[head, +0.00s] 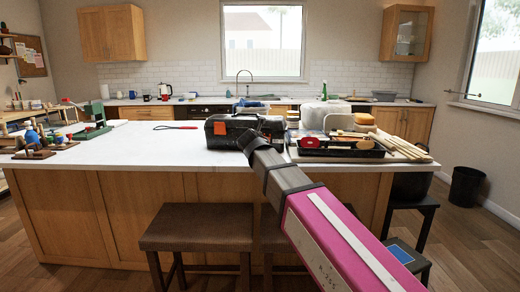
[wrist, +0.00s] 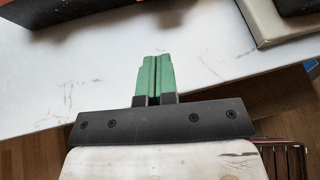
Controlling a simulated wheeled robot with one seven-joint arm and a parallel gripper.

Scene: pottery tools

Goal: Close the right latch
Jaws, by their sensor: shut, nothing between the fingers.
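A black toolbox (head: 222,141) stands on the white island counter in the head view. An orange latch (head: 219,128) shows on the left part of its front. My arm crosses in front of the toolbox's right part, and I cannot make out the right latch. In the wrist view, my gripper (wrist: 154,76) has green fingers pressed together with nothing between them. It is over the counter's front edge, apart from the dark box edge (wrist: 65,14) at the top left, which seems to be the toolbox.
A brown stool (head: 198,228) stands in front of the island.

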